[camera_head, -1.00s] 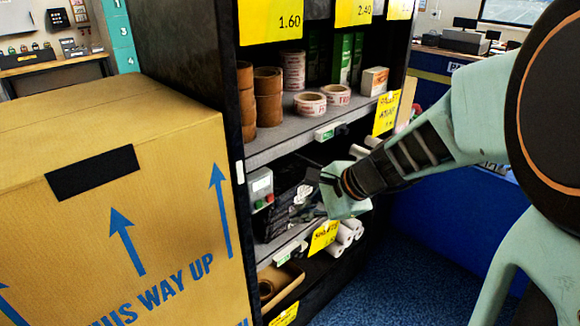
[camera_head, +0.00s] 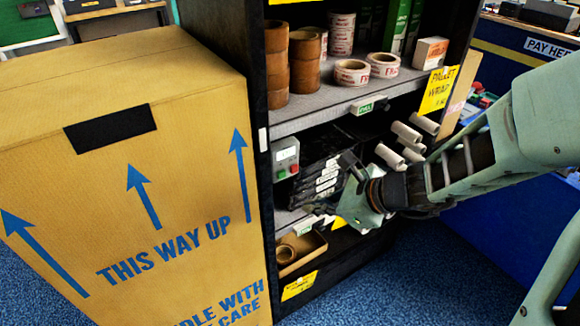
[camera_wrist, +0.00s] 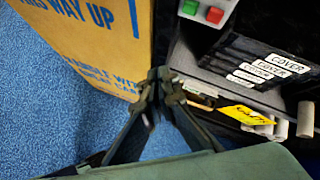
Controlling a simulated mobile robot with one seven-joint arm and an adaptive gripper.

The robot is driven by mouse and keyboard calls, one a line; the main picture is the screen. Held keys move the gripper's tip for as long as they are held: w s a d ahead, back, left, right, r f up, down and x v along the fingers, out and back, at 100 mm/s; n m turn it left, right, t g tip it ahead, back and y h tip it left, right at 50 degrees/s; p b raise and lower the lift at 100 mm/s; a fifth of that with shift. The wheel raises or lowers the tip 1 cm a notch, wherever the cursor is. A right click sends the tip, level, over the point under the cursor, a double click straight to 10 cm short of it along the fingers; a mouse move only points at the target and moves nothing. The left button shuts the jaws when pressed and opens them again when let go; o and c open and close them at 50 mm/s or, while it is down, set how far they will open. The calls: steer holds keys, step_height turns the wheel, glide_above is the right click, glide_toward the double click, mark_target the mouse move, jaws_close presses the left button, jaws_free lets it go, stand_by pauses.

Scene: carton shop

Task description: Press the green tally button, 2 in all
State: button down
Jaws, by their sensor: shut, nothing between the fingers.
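A small grey tally box (camera_head: 285,152) stands on the middle shelf, at the left end beside the big carton. Its green button (camera_head: 281,174) sits low on its front, left of a red button (camera_head: 294,170). In the wrist view, the green button (camera_wrist: 190,7) is at the top edge, beside the red button (camera_wrist: 214,15). My gripper (camera_wrist: 159,76) is shut and empty, its fingertips together below and left of the buttons in the wrist view. In the head view it is in front of the shelf, right of the box and apart from it. The box's display is not readable.
A big carton (camera_head: 130,190) stands left of the shelf, close to the tally box. Black packs labelled COVER (camera_wrist: 265,65) lie right of the box. Tape rolls (camera_head: 352,72) stand on the shelf above. Blue floor is open in front.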

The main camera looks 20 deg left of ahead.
steer(key=shift+w+a, duration=0.1)
steer(key=w+a+p, duration=0.1)
steer(key=w+a, duration=0.4)
steer(key=a, duration=0.1)
steer(key=shift+w+a, duration=0.25)
steer(key=shift+w, duration=0.05)
steer(key=shift+w+a, duration=0.1)
stand_by(1.3)
steer(key=shift+w+a, duration=0.15)
steer(key=shift+a, duration=0.05)
steer(key=shift+w+a, duration=0.35)
stand_by(0.9)
steer(key=shift+s+d, duration=0.6)
steer(key=shift+d, duration=0.05)
steer(key=shift+d+b, duration=0.1)
steer(key=shift+b, duration=0.2)
steer(key=shift+s+d+b, duration=0.5)
steer(key=shift+s+d, duration=1.15)
steer(key=shift+d, duration=0.15)
